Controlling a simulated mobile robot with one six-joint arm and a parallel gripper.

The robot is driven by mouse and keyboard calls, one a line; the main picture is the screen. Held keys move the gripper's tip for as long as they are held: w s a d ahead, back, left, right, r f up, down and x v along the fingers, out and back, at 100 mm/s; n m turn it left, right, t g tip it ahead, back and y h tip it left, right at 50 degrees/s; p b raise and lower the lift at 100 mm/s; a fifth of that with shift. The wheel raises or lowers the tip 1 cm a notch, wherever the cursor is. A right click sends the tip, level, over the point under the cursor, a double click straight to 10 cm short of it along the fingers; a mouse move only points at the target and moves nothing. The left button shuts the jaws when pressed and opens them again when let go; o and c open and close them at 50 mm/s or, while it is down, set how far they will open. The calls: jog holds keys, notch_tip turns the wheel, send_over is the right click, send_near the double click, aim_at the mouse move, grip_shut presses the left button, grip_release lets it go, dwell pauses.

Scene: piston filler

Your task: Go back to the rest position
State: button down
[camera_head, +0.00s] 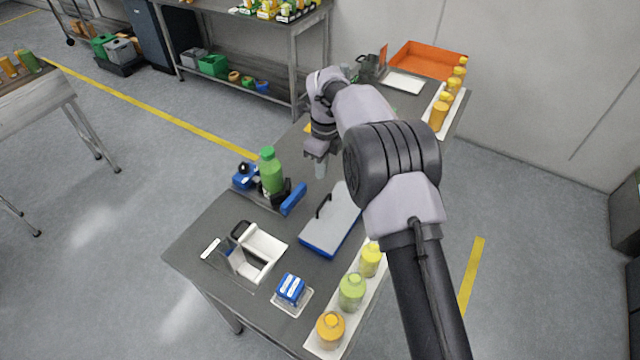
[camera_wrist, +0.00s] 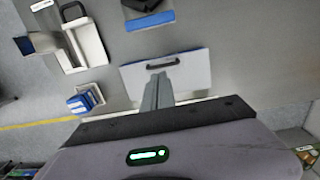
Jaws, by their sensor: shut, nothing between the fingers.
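My gripper (camera_head: 320,168) hangs above the dark table, a little behind the flat white-and-blue lidded box in the head view. In the wrist view my gripper (camera_wrist: 158,92) shows its fingers together with nothing between them, in front of the box (camera_wrist: 190,72). The box (camera_head: 331,222) has a black handle on top and lies apart from the gripper. A green bottle (camera_head: 271,172) stands upright in a blue-and-black holder (camera_head: 293,198) to the left of the gripper. My arm reaches over the table from the lower right and hides part of it.
A white open fixture (camera_head: 262,247) and a blue block on a small tray (camera_head: 305,302) stand at the near end. Bottles line the right edge on white trays (camera_head: 342,338). An orange tray (camera_head: 428,60) lies at the far end. Shelves (camera_head: 250,92) stand behind, with open floor between.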

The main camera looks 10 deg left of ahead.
jog(key=s+d+r+n+t+y+b, duration=0.1)
jog(key=s+d+r+n+b, duration=0.2)
jog(key=r, duration=0.5)
jog(key=s+d+r+n+t+b, duration=0.1)
jog(key=s+d+r+n, duration=0.1)
jog(key=d+r, duration=0.45)
jog(key=s+d+r+n+t+b, duration=0.1)
jog(key=s+d+r+n+b, duration=0.15)
jog(key=s, duration=0.25)
jog(key=s+d+r+n+b, duration=0.1)
jog(key=s+d+n, duration=0.15)
jog(key=s, duration=0.25)
jog(key=s+d+f+n+t+b, duration=0.1)
jog(key=s+d+f+n+b, duration=0.1)
jog(key=s, duration=0.7)
jog(key=s+d+f+n+t+b, duration=0.1)
jog(key=s+d+f+n+b, duration=0.2)
jog(key=s, duration=0.7)
notch_tip(320, 180, down, 4)
jog(key=shift+s+d+n+t, duration=0.25)
jog(key=shift+d+n+t, duration=0.15)
jog(key=shift+d+n, duration=0.8)
jog(key=shift+a, duration=0.15)
